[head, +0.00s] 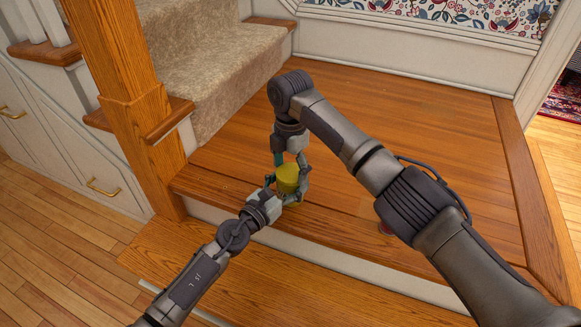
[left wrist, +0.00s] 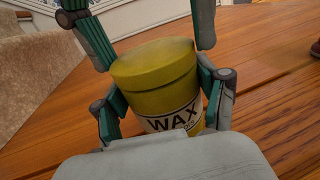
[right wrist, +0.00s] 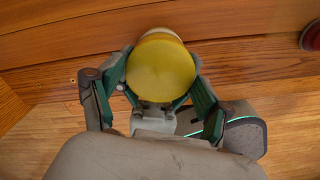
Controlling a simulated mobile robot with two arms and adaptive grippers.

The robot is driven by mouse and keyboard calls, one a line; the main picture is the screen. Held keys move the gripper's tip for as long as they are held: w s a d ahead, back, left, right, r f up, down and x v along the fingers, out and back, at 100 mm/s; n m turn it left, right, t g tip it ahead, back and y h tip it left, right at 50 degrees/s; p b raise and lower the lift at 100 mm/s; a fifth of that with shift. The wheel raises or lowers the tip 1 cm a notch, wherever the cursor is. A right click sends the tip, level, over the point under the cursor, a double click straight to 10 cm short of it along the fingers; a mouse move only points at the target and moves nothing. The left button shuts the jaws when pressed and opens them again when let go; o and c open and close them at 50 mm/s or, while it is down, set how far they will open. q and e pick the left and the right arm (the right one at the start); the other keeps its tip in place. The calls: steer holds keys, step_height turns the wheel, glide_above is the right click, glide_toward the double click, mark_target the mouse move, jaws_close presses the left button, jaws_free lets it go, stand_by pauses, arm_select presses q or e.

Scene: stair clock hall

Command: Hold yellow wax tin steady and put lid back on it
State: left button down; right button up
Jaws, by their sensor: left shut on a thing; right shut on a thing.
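The yellow wax tin (head: 287,188) stands upright on the wooden landing near its front edge. The left wrist view shows its white WAX label (left wrist: 172,117). My left gripper (head: 284,194) comes in low from the side and is shut around the tin's body. The yellow lid (left wrist: 154,62) is at the top of the tin and looks level; I cannot tell whether it is fully seated. It fills the middle of the right wrist view (right wrist: 160,70). My right gripper (head: 291,168) points down from above, shut on the lid with a finger at each side.
A red round thing (right wrist: 312,36) lies on the landing to the right, mostly hidden by my right arm in the head view. A wooden newel post (head: 133,100) and carpeted stairs (head: 210,60) stand at the left. The landing (head: 420,120) behind is clear.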

steer(key=m, duration=1)
steer(key=shift+a+m, duration=0.1)
steer(key=shift+m, duration=0.2)
steer(key=m, duration=0.7)
steer(key=shift+m, duration=0.3)
steer(key=m, duration=0.7)
steer(key=shift+f+m, duration=0.1)
steer(key=shift+m, duration=0.3)
steer(key=m, duration=0.9)
steer(key=shift+m, duration=0.4)
steer(key=o, duration=1.2)
